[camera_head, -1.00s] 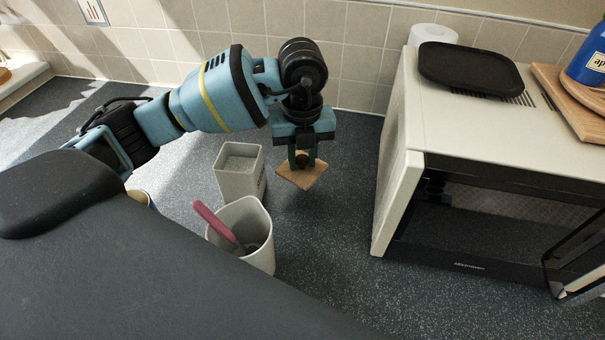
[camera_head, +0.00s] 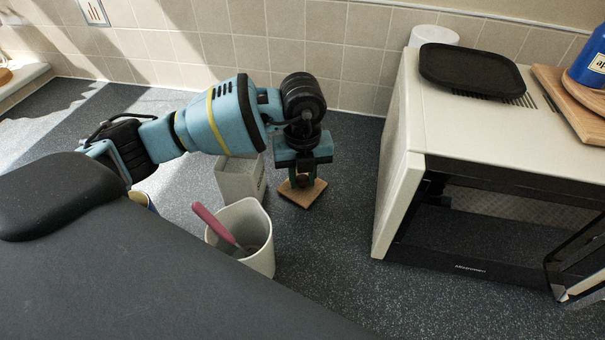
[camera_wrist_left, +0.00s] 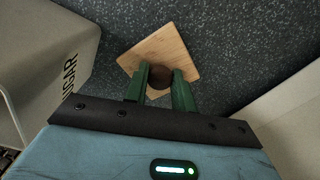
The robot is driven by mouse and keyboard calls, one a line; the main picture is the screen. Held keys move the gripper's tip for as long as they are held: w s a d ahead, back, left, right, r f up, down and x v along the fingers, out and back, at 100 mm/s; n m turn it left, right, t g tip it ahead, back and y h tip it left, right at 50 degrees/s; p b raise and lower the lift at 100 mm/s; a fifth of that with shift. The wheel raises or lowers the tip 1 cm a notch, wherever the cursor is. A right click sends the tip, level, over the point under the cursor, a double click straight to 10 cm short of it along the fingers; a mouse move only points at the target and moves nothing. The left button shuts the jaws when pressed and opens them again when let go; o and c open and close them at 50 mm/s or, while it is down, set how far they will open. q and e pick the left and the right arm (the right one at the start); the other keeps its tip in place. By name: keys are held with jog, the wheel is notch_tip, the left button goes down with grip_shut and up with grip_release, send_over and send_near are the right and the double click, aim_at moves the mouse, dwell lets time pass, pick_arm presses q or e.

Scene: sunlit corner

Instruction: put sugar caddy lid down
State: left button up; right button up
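The sugar caddy lid (camera_head: 309,194) is a square wooden plate with a dark round knob; it also shows in the left wrist view (camera_wrist_left: 180,52). My left gripper (camera_head: 303,180) points down over it. In the left wrist view my green fingers (camera_wrist_left: 161,88) are on either side of the knob and appear closed on it. The lid is low over the dark counter, at or very near its surface; I cannot tell if it touches. The open pale sugar caddy (camera_head: 238,184) stands just left of it, partly behind my arm; its SUGAR lettering shows in the left wrist view (camera_wrist_left: 40,62). My right gripper is not in view.
A pale container (camera_head: 262,250) with a pink-handled utensil (camera_head: 215,225) stands in front of the caddy. A cream microwave (camera_head: 465,130) with its door open is at the right, with a black tray (camera_head: 470,68) on top. Counter between lid and microwave is clear.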

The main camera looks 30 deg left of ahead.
aim_at(303, 179)
pick_arm(q)
jog(key=o, duration=0.4)
jog(key=shift+o, duration=0.2)
notch_tip(303, 179, up, 12)
jog(key=shift+r+p, duration=0.15)
jog(key=shift+p, duration=0.2)
dwell(0.5)
